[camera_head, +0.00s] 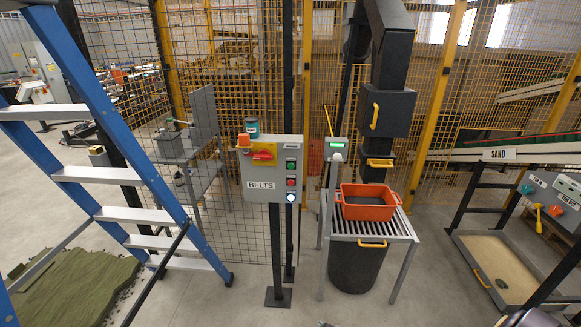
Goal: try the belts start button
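The grey BELTS control box (259,187) stands on a dark post in front of the mesh fence, near the middle of the head view. On its right side are a green button (291,164), a red button (291,182) and a pale, lit-looking button or lamp (291,197), one above another. A red and yellow rotary handle (262,155) sits at upper left on its face. Which button is marked start is too small to read. Neither of my grippers can be made out. A dark shape at the bottom right edge may be part of my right arm.
A blue stepladder (120,130) stands at the left, beside green turf (75,285) on the floor. Right of the box, an orange crate (367,203) rests on a slatted stand (368,229). A sand tray (470,262) lies farther right. The floor before the box looks clear.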

